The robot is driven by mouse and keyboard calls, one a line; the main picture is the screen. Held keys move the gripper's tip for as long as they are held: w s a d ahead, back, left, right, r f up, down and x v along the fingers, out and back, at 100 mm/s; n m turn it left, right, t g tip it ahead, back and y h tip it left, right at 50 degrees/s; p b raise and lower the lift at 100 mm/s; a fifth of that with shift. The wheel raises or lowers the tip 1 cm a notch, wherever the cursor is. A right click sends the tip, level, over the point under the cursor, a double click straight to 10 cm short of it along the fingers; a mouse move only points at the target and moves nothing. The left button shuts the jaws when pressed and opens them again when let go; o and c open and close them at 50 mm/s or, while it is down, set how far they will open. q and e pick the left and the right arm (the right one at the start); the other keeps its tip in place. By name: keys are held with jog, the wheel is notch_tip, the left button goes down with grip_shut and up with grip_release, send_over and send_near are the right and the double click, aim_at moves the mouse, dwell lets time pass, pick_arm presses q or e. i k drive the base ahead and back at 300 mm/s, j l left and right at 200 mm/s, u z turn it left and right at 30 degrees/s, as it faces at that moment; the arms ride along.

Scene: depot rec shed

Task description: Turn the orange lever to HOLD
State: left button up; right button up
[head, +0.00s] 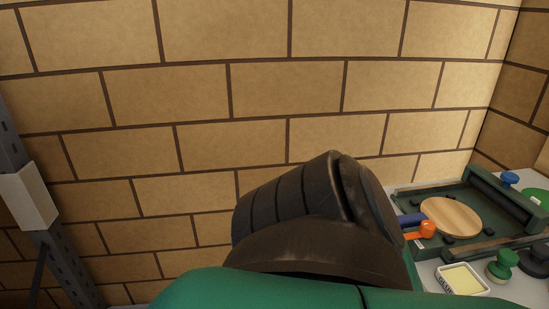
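The orange lever (427,229) is at the right of the head view. It sits at the left side of a dark green tray-like unit (482,187) on a pale worktop. Its far end is partly hidden behind a large dark ribbed shape with green below it, which looks like part of my own arm. I cannot read any HOLD mark or tell the lever's setting. Neither of my grippers is in view.
A round wooden disc (450,217) lies in the green unit, with a blue piece (410,219) near the lever. A blue knob (510,179), a green knob (502,265) and a pale yellow dish (463,280) are around it. A brick wall (290,90) stands behind.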

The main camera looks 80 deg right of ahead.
aim_at(427, 229)
jog(key=l+u, duration=0.8)
jog(key=l+z, duration=0.3)
jog(key=z, duration=0.15)
jog(key=i+l+z, duration=0.1)
jog(key=z, duration=1.2)
jog(key=i+z, duration=0.1)
jog(key=z, duration=0.75)
jog(key=i+z, duration=0.1)
jog(key=z, duration=1.2)
jog(key=i+j, duration=0.05)
